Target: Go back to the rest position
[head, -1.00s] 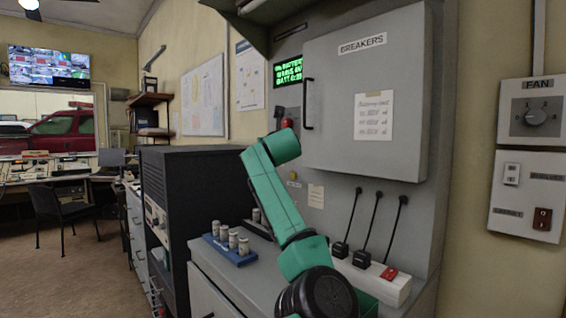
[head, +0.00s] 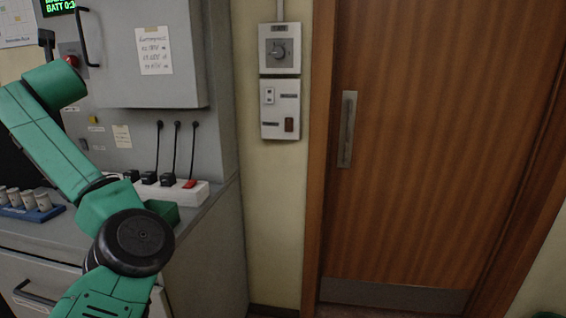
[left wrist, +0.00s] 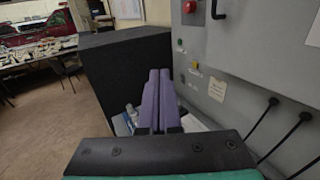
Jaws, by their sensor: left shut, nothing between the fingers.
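My left gripper (left wrist: 156,100) shows in the left wrist view as two purple fingers pressed together, with nothing between them. It is over the cabinet counter, with a dark rack (left wrist: 120,72) beyond it and the grey breaker panel (left wrist: 222,65) to the right. In the head view my green left arm is raised at the left, in front of the grey cabinet (head: 205,270); its fingers cannot be made out there. My right gripper is in neither view.
A power strip (head: 203,192) with plugs and a blue rack of small jars (head: 30,211) are near my left arm. A red button (head: 71,61) is on the panel. A wall switch box (head: 280,109) and wooden door (head: 440,150) are at the right.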

